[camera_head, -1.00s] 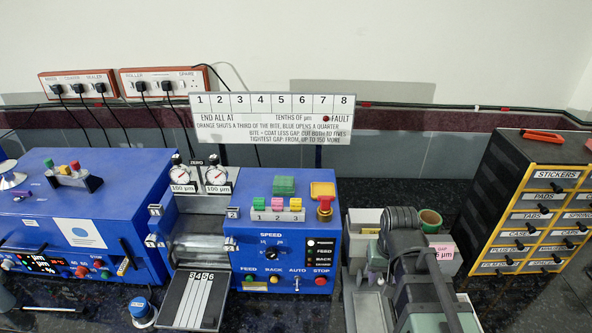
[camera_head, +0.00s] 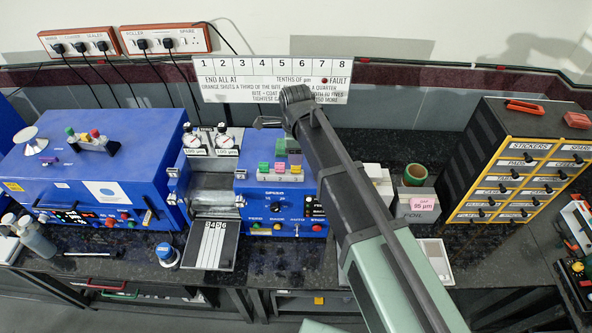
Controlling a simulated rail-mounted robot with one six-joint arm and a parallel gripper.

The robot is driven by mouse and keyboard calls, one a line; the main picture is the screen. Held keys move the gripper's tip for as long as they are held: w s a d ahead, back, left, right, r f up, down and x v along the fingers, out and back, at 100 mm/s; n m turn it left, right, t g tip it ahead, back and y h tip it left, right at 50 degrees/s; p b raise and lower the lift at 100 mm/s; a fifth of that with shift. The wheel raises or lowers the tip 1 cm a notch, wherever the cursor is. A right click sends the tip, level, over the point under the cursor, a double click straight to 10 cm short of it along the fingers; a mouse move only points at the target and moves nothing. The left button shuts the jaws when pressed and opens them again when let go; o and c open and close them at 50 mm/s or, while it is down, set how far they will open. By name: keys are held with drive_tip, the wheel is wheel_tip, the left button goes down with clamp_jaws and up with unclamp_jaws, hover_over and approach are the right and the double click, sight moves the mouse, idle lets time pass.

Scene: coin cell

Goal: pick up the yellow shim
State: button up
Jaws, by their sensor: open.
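Three small coloured pieces stand in a white rack (camera_head: 281,178) numbered 1 to 3 on top of the blue machine. The yellow shim (camera_head: 297,169) appears to be the right-hand piece, beside a pink one (camera_head: 280,168) and a green one (camera_head: 264,167). It is small and close to the edge of my arm. My gripper (camera_head: 261,122) is open and points left in front of the lettered board, above and behind the rack. It appears empty and apart from the shim.
A green block (camera_head: 280,146) lies behind the rack. Two dials (camera_head: 228,141) stand to the left. My arm crosses the machine's right side and hides part of it. A grey bin (camera_head: 417,203) and a drawer cabinet (camera_head: 520,165) stand to the right.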

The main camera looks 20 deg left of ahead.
sight(296, 167)
wheel_tip(296, 167, down, 6)
drive_tip(key=b, duration=0.5)
drive_tip(key=shift+f+b, duration=0.2)
drive_tip(key=shift+b, duration=0.2)
drive_tip(key=shift+r, duration=0.25)
clamp_jaws()
